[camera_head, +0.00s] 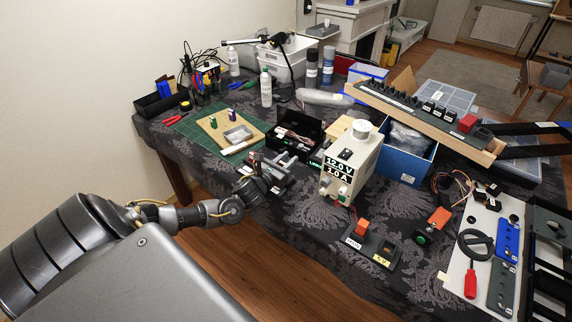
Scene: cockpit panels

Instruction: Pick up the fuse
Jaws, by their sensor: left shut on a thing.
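My left gripper (277,172) is at the near edge of the patterned table, in front of the open black box (306,126) and left of the white power supply. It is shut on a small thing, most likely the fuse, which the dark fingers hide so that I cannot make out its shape. No other fuse can be told apart at this size. My right gripper is not in view.
The power supply (349,165) reading 12.0V stands close to the right of my gripper. A wooden board (215,126) on a green mat lies behind it. Switches (383,250) sit at the front. A white panel (468,275) with a red screwdriver is at right.

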